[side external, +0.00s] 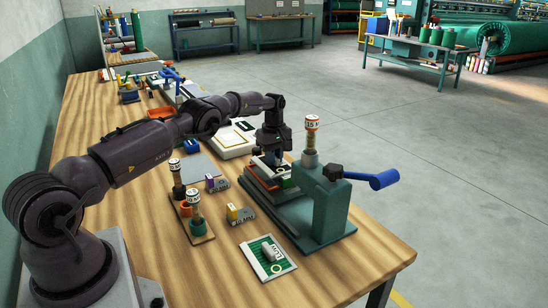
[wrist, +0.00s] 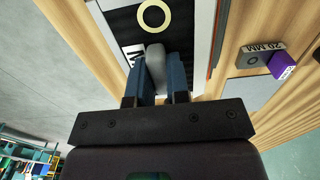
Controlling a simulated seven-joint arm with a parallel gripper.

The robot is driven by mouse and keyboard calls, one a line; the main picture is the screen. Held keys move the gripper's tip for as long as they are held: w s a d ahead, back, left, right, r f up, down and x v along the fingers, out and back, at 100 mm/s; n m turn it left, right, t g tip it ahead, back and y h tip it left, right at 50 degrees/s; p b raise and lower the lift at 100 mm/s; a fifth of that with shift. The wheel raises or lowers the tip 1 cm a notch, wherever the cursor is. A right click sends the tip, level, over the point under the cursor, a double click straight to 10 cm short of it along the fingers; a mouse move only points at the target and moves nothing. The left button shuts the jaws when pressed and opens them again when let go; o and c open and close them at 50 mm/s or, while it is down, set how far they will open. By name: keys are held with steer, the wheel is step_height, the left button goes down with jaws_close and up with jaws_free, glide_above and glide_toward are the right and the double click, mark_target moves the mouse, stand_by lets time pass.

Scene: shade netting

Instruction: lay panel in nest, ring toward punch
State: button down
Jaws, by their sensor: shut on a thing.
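My gripper (side external: 271,150) is shut on the grey grip block (wrist: 155,65) of a dark panel. In the wrist view the panel (wrist: 122,20) has a cream ring (wrist: 154,14) beyond the fingers and a white label with black letters beside the block. In the side view my gripper is over the red-edged nest (side external: 264,196) on the green press base. The panel is mostly hidden there, and I cannot tell whether it touches the nest. The green punch (side external: 332,205) with a blue handle (side external: 380,180) stands to the right of the nest.
Handled tools stand on a wooden board (side external: 201,238). Two small labelled blocks (side external: 222,186) (side external: 246,217) lie left of the press. A white tray (side external: 228,150) stands behind my gripper.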

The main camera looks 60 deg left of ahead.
steer(key=shift+f, duration=1.5)
stand_by(0.5)
steer(key=c, duration=1)
jaws_free()
step_height(320, 180, up, 13)
steer(key=shift+f, duration=0.1)
